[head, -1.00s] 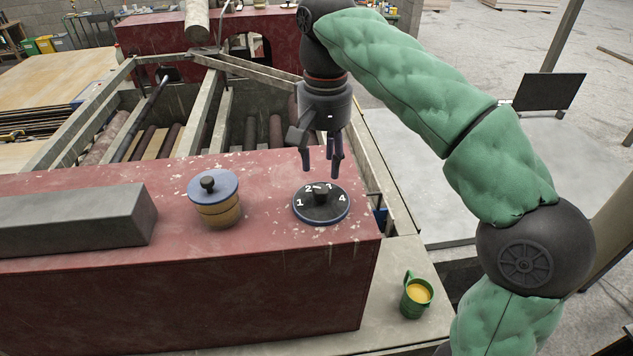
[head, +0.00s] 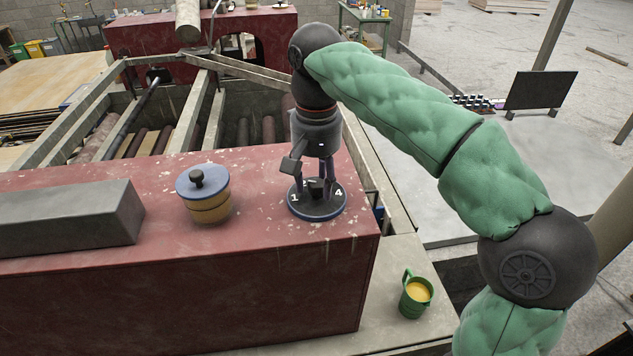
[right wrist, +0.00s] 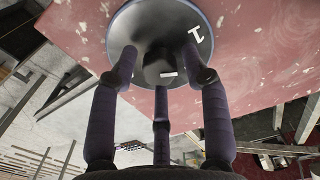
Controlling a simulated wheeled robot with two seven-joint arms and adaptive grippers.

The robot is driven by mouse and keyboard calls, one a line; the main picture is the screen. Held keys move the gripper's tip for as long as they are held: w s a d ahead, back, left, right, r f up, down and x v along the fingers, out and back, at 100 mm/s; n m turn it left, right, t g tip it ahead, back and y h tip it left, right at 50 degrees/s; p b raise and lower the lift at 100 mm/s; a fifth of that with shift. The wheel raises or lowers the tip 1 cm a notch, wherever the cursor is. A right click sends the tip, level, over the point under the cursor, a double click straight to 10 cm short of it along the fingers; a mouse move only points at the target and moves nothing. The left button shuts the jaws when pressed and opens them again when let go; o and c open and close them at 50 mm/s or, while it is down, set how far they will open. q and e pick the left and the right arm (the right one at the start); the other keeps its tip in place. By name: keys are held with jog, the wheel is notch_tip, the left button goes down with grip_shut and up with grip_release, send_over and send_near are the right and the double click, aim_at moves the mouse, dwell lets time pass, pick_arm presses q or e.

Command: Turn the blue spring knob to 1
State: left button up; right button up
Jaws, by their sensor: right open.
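The blue-rimmed dial (head: 318,210) lies on the red housing. It has a black face with white numerals; 1 and 4 show in the head view, while 2 and 3 are hidden behind my fingers. A black knob (head: 316,188) stands at its centre. In the right wrist view the knob (right wrist: 160,68) bears a short white mark, turned away from the numeral 1. My right gripper (head: 315,180) points down over the dial, its three fingers open and spread around the knob. I cannot tell whether they touch it. My left gripper is out of view.
A wooden jar with a blue lid (head: 205,195) stands left of the dial, and a long grey block (head: 70,215) lies farther left. A green mug (head: 415,295) of yellow liquid stands lower right. Rollers and beams lie behind the housing.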

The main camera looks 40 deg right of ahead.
jog(key=c, duration=0.8)
jog(key=shift+n+p, duration=0.4)
jog(key=shift+n, duration=1.3)
jog(key=shift+n, duration=1)
jog(key=shift+n+p, duration=0.3)
jog(key=shift+n, duration=0.5)
jog(key=shift+n+p, duration=0.3)
jog(key=shift+n, duration=1.4)
